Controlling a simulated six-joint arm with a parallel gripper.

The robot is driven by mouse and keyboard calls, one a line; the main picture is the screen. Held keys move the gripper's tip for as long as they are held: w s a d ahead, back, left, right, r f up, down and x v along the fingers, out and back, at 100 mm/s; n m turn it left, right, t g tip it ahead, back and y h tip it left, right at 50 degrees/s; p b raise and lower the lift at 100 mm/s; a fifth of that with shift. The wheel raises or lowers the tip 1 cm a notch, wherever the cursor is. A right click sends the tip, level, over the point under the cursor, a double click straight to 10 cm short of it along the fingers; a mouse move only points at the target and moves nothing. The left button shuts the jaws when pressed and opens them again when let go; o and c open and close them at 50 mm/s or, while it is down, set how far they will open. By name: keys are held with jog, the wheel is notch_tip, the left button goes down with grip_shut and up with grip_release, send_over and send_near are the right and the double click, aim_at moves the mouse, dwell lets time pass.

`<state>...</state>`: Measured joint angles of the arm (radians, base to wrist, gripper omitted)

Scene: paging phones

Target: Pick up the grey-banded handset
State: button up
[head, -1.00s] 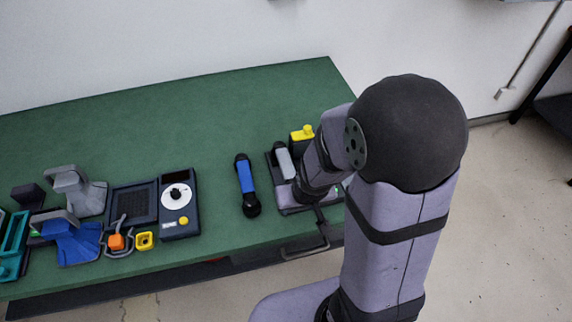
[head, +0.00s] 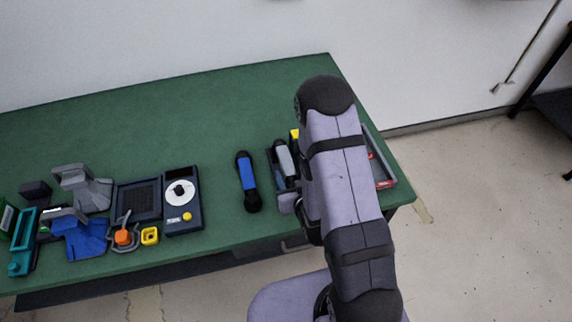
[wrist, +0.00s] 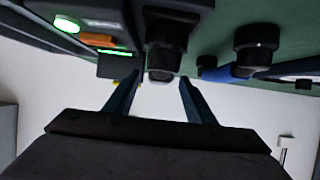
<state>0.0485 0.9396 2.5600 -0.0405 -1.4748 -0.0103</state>
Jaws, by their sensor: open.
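The grey-banded handset (head: 284,157) lies on a dark base (head: 270,157) near the front right of the green table, just left of my arm. Its grey middle shows in the head view; my arm hides part of the base. In the wrist view, a black handset end (wrist: 165,42), apparently the same handset, is ahead between the lines of my fingers. My gripper (wrist: 159,80) is open, with two dark blue fingers and nothing between them that I can see held.
A blue-banded handset (head: 247,180) lies close to the left. A dial phone (head: 182,215), an orange-and-grey piece (head: 123,237) and a blue stand (head: 82,240) are farther left. A shallow tray (head: 388,165) is right of my arm. The table's back is clear.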

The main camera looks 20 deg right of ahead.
aim_at(286, 163)
jog(key=shift+s+r+t, duration=0.15)
jog(key=shift+s+t, duration=0.05)
jog(key=shift+t, duration=0.1)
jog(key=shift+w+f+b, duration=0.3)
jog(key=shift+w+b, duration=0.3)
jog(key=shift+b, duration=0.3)
jog(key=shift+w+b, duration=0.4)
jog(key=shift+w, duration=0.05)
jog(key=shift+w+f+p, duration=0.1)
jog(key=shift+w+p, duration=0.4)
jog(key=shift+p+x, duration=0.8)
jog(key=shift+x, duration=1.35)
jog(key=shift+s, duration=0.1)
